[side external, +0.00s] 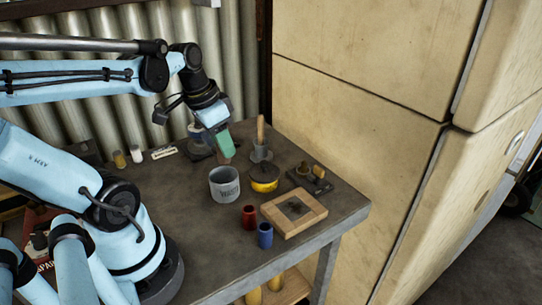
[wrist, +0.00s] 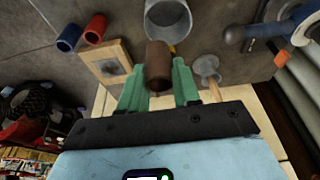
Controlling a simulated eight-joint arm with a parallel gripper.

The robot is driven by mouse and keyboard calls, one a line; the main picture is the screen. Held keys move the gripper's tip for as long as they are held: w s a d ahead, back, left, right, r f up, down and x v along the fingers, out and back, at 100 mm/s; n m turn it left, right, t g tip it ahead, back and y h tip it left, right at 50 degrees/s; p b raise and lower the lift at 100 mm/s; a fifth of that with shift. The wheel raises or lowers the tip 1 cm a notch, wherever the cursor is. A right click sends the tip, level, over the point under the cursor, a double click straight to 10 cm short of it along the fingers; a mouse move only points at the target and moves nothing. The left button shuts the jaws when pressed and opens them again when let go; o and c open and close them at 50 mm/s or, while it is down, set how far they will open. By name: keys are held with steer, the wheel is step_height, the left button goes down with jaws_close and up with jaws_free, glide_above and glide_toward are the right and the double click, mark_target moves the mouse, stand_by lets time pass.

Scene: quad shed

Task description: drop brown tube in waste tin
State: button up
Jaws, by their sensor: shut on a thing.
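In the wrist view my gripper (wrist: 159,84) has green fingers shut on a brown tube (wrist: 158,66). In the side view my gripper (side external: 226,153) is above the bench, behind the waste tin, and only the tube's end (side external: 226,159) shows below the fingers. The waste tin (side external: 224,188) is a grey, open cylinder standing on the bench, with lettering on its side. In the wrist view the tin (wrist: 168,35) is at the top middle, just beyond the tube, whose far end overlaps it in the picture. The tin's bottom cannot be seen clearly.
A red tube (side external: 249,217) and a blue tube (side external: 265,235) stand in front of the tin. A wooden frame (side external: 305,215) lies at right. A yellow and black tin (side external: 264,180) and a handled metal piece (side external: 260,150) are close to the waste tin. Beige panels (side external: 350,80) rise behind the bench.

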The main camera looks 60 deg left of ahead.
steer(key=shift+f, duration=1)
steer(key=o, duration=1.1)
steer(key=shift+v, duration=6.1)
steer(key=w+d+f+t, duration=0.1)
steer(key=w+d+f, duration=0.1)
steer(key=d+f, duration=0.1)
steer(key=w+d+f+t, duration=0.1)
steer(key=w+d+f, duration=0.2)
steer(key=d, duration=0.1)
steer(key=w+d+f+t, duration=0.2)
steer(key=w+d+f, duration=0.1)
steer(key=shift+w+d+f, duration=0.2)
steer(key=shift+d+f, duration=0.05)
steer(key=shift+d, duration=0.1)
